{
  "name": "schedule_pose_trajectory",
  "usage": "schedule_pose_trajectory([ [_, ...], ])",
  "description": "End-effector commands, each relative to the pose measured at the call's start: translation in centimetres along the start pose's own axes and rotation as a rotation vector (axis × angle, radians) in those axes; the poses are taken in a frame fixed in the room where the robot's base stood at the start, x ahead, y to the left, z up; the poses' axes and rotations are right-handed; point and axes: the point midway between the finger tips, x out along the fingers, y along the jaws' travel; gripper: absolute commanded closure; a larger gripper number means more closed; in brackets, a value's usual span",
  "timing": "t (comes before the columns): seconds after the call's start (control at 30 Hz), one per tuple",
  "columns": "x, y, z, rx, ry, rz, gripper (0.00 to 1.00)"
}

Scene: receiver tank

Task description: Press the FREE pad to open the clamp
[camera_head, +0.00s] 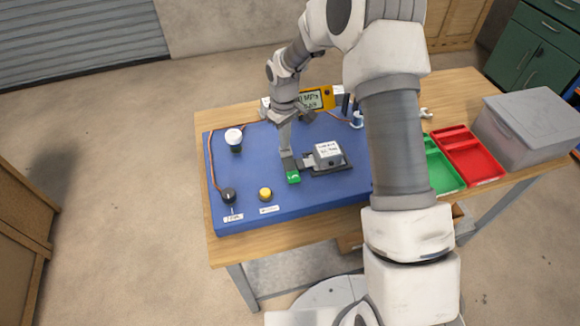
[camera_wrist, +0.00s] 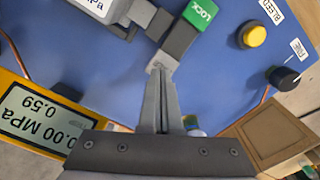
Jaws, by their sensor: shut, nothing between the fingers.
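My gripper (camera_head: 286,153) is shut and empty, pointing down at the clamp on the blue panel. In the wrist view its closed fingertips (camera_wrist: 161,66) appear at or just above the grey end of a dark rocker piece (camera_wrist: 180,38); whether they touch cannot be told. The green LOCK pad (camera_wrist: 201,14) is at the rocker's other end, and it also shows in the head view (camera_head: 293,177). No FREE lettering is readable; the fingertips cover part of that grey end. A white-topped block (camera_head: 327,151) sits beside the rocker in a dark holder.
A yellow button (camera_head: 265,193) labelled BLEED and a black knob (camera_head: 228,195) are at the blue panel's (camera_head: 245,215) front left. A white-capped fitting (camera_head: 234,137) stands behind. A yellow-framed MPa display (camera_wrist: 40,112) is at the back. Green and red trays (camera_head: 468,155) and a grey bin (camera_head: 530,125) are right.

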Motion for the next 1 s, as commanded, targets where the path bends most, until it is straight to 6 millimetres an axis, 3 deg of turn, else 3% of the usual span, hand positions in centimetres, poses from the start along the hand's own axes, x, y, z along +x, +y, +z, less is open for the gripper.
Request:
schedule_pose_trajectory([
  [0.77,2.6,0.0,0.1,0.0,-0.003,-0.001,1.0],
  [1.0,1.8,0.0,0.1,0.0,-0.003,-0.001,1.0],
])
